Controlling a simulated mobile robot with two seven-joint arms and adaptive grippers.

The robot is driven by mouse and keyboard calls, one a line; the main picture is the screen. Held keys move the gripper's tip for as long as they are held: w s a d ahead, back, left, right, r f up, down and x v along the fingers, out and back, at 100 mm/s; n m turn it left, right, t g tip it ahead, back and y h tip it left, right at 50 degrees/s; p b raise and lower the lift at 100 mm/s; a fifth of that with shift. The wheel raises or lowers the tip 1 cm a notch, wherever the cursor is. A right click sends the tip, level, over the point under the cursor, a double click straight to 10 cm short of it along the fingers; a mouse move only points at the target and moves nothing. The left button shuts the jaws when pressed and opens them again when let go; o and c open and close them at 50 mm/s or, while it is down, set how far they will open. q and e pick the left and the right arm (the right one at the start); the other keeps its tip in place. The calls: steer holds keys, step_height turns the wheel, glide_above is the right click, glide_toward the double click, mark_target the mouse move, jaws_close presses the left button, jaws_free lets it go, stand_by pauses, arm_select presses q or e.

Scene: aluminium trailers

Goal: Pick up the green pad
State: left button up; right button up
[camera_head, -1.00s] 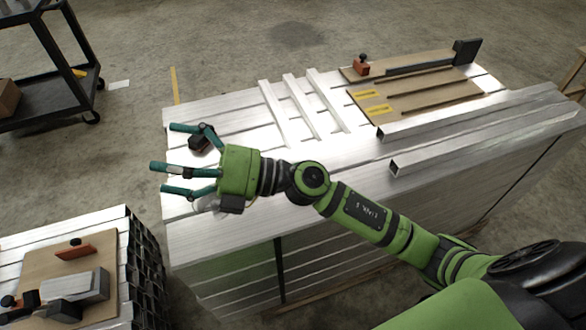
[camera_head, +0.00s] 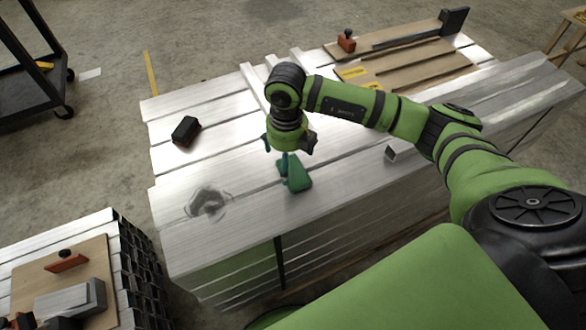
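The green pad (camera_head: 299,176) is a small green piece at the front part of the long aluminium-topped stack (camera_head: 225,160). My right gripper (camera_head: 290,157) points down right over the pad, with its palm facing the metal top. Its dark teal fingers partly overlap the pad, and I cannot tell whether they touch or close on it. My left gripper is not in view.
A black block (camera_head: 185,130) lies on the metal top, and a dark smudge (camera_head: 208,203) marks it nearer the front. Aluminium bars and a brown board (camera_head: 410,68) lie at the back right. A lower stack with a board (camera_head: 60,280) stands at front left.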

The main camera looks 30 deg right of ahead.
step_height(320, 180, down, 4)
steer(key=shift+s+a+p, duration=0.1)
steer(key=shift+p, duration=0.2)
steer(key=c, duration=1)
steer(key=shift+c, duration=0.2)
steer(key=shift+r, duration=0.1)
step_height(320, 180, up, 4)
steer(key=shift+r+b, duration=0.1)
steer(key=shift+b, duration=0.5)
steer(key=w+a+r+b, duration=0.2)
steer(key=a+r, duration=0.4)
steer(key=a, duration=0.5)
steer(key=shift+w+a+r, duration=0.25)
steer(key=shift+w+r, duration=0.05)
steer(key=shift+r, duration=0.05)
steer(key=o, duration=0.6)
steer(key=shift+d, duration=0.1)
steer(key=c, duration=0.5)
